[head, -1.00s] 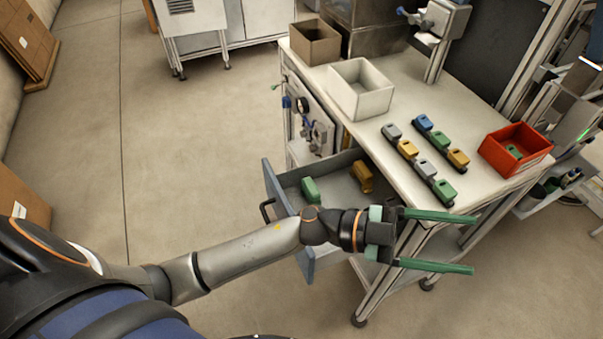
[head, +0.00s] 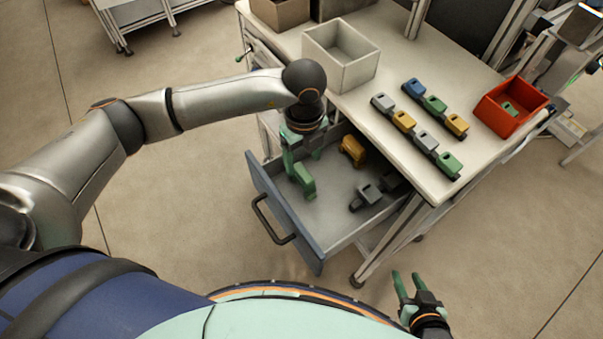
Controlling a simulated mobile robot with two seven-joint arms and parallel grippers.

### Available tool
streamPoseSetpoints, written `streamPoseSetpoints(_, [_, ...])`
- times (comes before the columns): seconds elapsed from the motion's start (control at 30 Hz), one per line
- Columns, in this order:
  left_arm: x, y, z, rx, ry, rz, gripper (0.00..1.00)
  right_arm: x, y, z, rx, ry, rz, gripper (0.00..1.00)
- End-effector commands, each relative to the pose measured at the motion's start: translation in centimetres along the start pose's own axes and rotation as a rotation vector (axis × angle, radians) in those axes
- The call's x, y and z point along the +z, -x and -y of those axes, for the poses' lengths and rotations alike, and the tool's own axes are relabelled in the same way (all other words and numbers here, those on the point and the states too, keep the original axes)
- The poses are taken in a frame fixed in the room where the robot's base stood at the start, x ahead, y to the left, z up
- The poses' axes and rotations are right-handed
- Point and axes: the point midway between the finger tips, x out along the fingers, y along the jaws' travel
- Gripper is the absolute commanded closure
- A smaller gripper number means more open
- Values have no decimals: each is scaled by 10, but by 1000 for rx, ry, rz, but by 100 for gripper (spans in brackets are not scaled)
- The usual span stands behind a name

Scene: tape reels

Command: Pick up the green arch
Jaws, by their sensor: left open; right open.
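A green arch (head: 305,182) lies in the open drawer (head: 335,213), near its left side. My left gripper (head: 301,162) points down into the drawer just above and behind this arch. Its green fingers are apart and partly hidden; I cannot tell whether they touch the arch. Other green arches sit on the bench: one (head: 435,104) in the back row, one (head: 449,163) at the near end of the front row, and one (head: 509,109) inside the red bin (head: 491,113). My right gripper (head: 404,284) is open and empty, low at the bottom right, away from the drawer.
The drawer also holds a yellow arch (head: 352,150) and a grey arch (head: 368,194), with a dark piece beside it. A white bin (head: 341,72) is on the bench above.

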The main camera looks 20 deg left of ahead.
Motion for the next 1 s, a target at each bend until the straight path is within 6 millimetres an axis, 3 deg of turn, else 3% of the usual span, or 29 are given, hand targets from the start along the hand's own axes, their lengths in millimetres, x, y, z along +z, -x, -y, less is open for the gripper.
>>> streamPoseSetpoints(0.1, [-1,-19,0,2,1,-3,30,-1,1,0,1,0,0,55])
streamPoseSetpoints(0.37, [-3,-40,-1,1,-3,-4,30,-3,4,0,1,1,1,55])
streamPoseSetpoints(0.6, [-5,-75,-3,-1,-1,-3,30,-6,6,-1,1,2,1,55])
streamPoseSetpoints(0.93, [-5,-83,-3,-3,-3,-3,30,-6,6,-1,1,2,1,55])
streamPoseSetpoints(1.0, [-5,-82,-3,-3,-3,-3,38,-6,6,0,1,2,1,55])
